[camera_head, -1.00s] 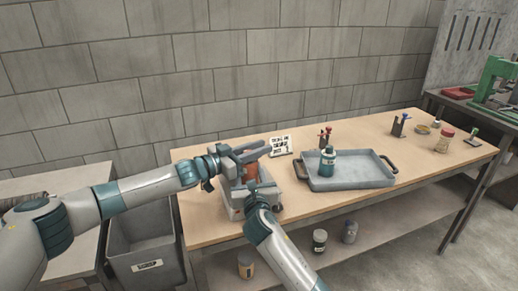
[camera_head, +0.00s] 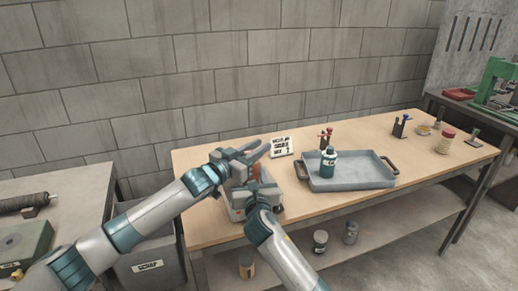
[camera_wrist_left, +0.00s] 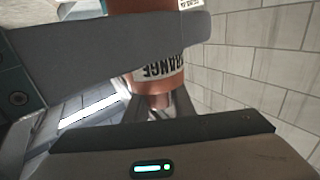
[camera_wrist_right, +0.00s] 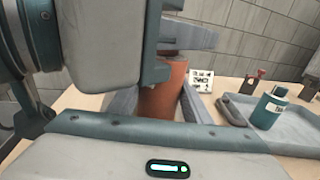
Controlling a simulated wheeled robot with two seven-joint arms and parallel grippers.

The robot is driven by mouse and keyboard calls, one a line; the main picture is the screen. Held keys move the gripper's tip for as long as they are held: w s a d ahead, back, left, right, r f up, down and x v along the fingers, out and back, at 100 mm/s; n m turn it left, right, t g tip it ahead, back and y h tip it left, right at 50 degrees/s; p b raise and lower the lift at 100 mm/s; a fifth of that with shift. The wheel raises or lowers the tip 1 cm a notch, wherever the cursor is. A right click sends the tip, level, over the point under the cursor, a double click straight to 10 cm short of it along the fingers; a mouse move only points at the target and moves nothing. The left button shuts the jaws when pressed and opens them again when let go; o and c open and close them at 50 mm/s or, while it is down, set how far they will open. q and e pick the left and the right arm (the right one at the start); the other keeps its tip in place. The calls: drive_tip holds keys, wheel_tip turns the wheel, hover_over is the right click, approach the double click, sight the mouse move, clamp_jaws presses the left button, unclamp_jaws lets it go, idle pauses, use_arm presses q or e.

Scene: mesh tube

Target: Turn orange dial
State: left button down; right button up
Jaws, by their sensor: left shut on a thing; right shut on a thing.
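An orange cylinder (camera_head: 256,173) stands upright between my two grippers at the left part of the table, mostly hidden in the head view. In the left wrist view the cylinder (camera_wrist_left: 163,75) carries a pale band with dark letters, partly covered, reading "ANGE". My left gripper (camera_head: 262,152) is shut on its upper part, its fingers pointing right. My right gripper (camera_head: 256,190) is shut on its lower part, from the front. The right wrist view shows the cylinder (camera_wrist_right: 163,92) between the right fingers, with the left gripper's fingers (camera_wrist_right: 188,37) above.
A small sign (camera_head: 281,146) stands behind. To the right lies a grey tray (camera_head: 350,176) with a teal bottle (camera_head: 328,163). Small holders and jars are farther right. A bin (camera_head: 150,270) is on the floor at the left.

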use_arm(q)
drive_tip(key=shift+s+d+n+t+y, duration=0.15)
drive_tip(key=shift+d+n+t+y, duration=0.15)
drive_tip(key=shift+t, duration=0.1)
drive_tip(key=shift+a+n+t+y, duration=0.4)
drive_tip(key=shift+n+y, duration=0.1)
drive_tip(key=shift+y, duration=0.1)
drive_tip(key=shift+w, duration=0.2)
drive_tip(key=c, duration=1.5)
unclamp_jaws()
drive_tip(key=shift+a, duration=0.1)
drive_tip(key=shift+a, duration=0.1)
drive_tip(key=shift+v, duration=5.9)
